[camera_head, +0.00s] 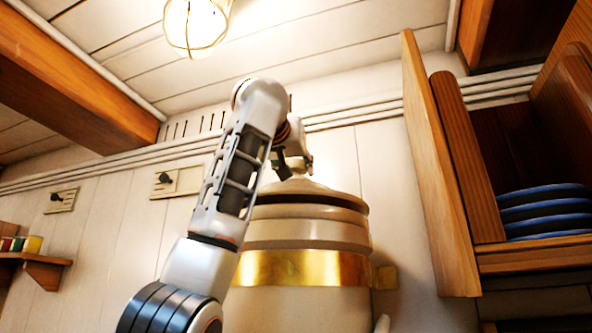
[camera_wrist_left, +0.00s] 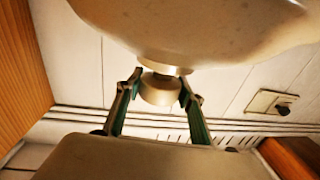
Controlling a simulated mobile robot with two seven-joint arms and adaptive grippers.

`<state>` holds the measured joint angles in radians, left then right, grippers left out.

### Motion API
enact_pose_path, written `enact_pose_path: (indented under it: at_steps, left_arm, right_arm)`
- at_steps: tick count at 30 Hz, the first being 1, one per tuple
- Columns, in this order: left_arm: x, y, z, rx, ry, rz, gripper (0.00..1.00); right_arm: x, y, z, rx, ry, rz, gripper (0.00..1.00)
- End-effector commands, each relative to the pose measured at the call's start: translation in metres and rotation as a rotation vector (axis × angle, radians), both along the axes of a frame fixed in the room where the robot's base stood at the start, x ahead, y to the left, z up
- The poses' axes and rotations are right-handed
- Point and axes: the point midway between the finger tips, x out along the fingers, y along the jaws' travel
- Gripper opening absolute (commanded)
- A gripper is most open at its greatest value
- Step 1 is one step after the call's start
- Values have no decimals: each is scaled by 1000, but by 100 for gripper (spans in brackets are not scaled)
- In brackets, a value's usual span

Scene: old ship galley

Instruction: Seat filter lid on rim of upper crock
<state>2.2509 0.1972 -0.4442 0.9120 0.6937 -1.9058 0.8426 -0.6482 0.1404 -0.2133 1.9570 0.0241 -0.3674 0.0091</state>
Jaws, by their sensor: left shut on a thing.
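The cream upper crock (camera_head: 305,235) stands against the wall, with a shiny brass band (camera_head: 300,268) around it. The pale filter lid (camera_head: 308,187) is at its top, roughly level and over the opening. From this low angle I cannot tell whether it touches the rim (camera_head: 352,204) all round. My left gripper (camera_head: 296,168) is above the lid, partly hidden by my own arm. In the left wrist view my left gripper (camera_wrist_left: 160,84) is shut on the knob of the lid (camera_wrist_left: 205,30), one finger on each side. My right gripper is out of view.
A wooden rack (camera_head: 440,190) with blue plates (camera_head: 545,210) stands close on the right. A caged lamp (camera_head: 196,25) and a wooden beam (camera_head: 70,80) are overhead. A small shelf (camera_head: 35,262) with coloured tins is at far left. The wall left of my arm has switches (camera_head: 178,183).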

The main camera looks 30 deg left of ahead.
Motion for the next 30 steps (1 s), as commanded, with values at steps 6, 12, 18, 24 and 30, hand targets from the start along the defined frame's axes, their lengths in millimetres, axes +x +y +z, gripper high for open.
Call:
enact_pose_path:
  at_steps: [6,12,18,24,30]
  left_arm:
    - [-3,-1,2,0,-7,-2,0]
    - [-3,-1,3,0,-7,-2,0]
    - [-3,-1,2,0,-7,-2,0]
    - [-4,-3,2,0,-8,-3,0]
    - [-4,-2,3,0,-8,-2,0]
  right_arm:
    - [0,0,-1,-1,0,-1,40]
    - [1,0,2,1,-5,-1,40]
    - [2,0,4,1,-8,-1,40]
    - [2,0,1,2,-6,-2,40]
    - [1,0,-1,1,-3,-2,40]
